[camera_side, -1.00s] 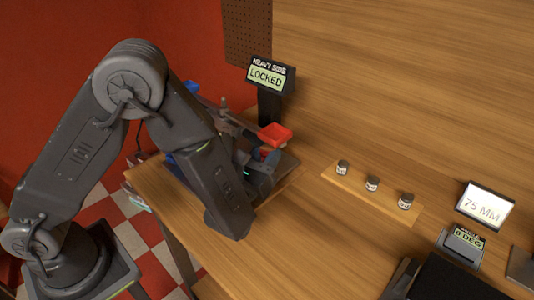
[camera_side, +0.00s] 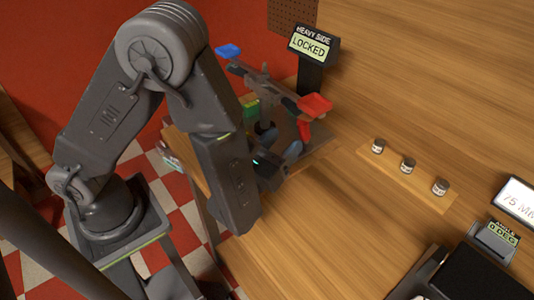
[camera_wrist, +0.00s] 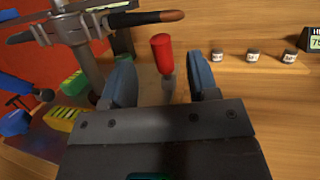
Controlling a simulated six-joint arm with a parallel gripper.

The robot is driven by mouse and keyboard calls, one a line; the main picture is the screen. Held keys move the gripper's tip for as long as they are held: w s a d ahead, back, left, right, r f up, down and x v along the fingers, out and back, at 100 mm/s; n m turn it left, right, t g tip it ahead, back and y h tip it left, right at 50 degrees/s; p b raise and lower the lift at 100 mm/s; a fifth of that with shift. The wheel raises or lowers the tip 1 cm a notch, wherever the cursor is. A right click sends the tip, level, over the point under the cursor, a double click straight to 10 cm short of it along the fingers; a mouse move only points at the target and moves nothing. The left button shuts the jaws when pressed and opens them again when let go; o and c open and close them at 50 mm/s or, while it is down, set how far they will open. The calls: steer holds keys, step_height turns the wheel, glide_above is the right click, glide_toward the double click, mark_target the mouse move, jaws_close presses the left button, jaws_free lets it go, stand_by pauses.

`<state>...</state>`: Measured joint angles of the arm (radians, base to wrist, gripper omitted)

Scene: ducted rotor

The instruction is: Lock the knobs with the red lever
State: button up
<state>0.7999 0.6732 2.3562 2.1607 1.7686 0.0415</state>
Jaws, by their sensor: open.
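The red lever (camera_wrist: 162,52) stands upright on a grey shaft in the wrist view. It shows between the blue fingertips of my gripper (camera_wrist: 163,78), which is open; I see no contact. In the side view the red lever (camera_side: 305,128) is just below a red pan (camera_side: 316,105), and my gripper (camera_side: 277,163) is to its lower left. The balance-like rig (camera_side: 265,90) carries a crossbeam with the red pan at one end and a blue pan (camera_side: 229,51) at the other. I cannot make out the knobs clearly. A display (camera_side: 312,45) reads "HEAVY SIDE LOCKED".
Several small labelled jars (camera_side: 408,166) stand on a wooden strip to the right. A "0 DEG" display (camera_side: 502,234) and a "75 MM" sign (camera_side: 517,199) are at the far right. Yellow and green blocks (camera_wrist: 68,100) lie left of my gripper. The table between rig and strip is clear.

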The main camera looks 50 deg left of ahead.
steer(key=s, duration=0.2)
steer(key=s+d, duration=0.1)
steer(key=s, duration=0.2)
steer(key=shift+s, duration=0.2)
steer(key=n+g+y, duration=0.5)
steer(key=g, duration=0.1)
glide_toward(302, 134)
steer(key=x, duration=1.1)
steer(key=shift+w+a+r, duration=0.1)
steer(key=shift+w, duration=0.1)
jaws_close()
